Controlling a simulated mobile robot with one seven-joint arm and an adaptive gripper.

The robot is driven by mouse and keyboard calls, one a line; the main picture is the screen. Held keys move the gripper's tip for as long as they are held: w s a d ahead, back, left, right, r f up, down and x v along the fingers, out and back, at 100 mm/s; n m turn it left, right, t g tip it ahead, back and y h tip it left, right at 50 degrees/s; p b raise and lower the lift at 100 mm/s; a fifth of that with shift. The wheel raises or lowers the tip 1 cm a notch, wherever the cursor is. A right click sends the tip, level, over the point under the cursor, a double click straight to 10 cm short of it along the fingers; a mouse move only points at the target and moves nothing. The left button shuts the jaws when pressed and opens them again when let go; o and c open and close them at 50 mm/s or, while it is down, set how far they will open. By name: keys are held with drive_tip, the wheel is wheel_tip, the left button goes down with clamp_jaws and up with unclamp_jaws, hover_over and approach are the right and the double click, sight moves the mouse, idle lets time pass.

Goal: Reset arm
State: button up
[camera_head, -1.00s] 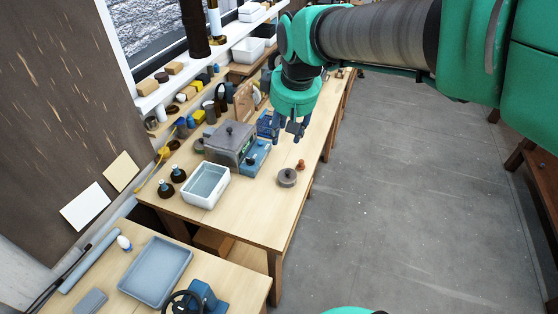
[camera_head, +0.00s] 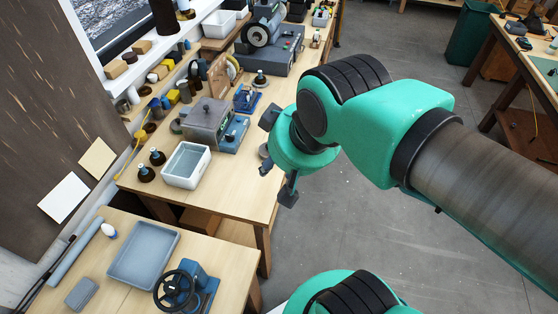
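My gripper (camera_head: 277,184) hangs at the end of my teal arm, just off the right edge of the long wooden workbench (camera_head: 236,206). Its dark fingers point down and stand apart, with nothing visible between them. My arm reaches in from the right side of the picture, over the grey floor. A small round grey object (camera_head: 263,151) on the bench is partly hidden behind my gripper.
The bench holds a grey box-shaped machine (camera_head: 208,117), a white tub (camera_head: 186,182) and a large grinder (camera_head: 270,50). A nearer table carries a blue-grey tray (camera_head: 145,254) and a handwheel device (camera_head: 176,290). The floor (camera_head: 375,235) right of the bench is clear.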

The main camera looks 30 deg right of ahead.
drive_tip(key=shift+f, duration=0.1)
wheel_tip(320, 180, down, 8)
drive_tip(key=b, duration=0.8)
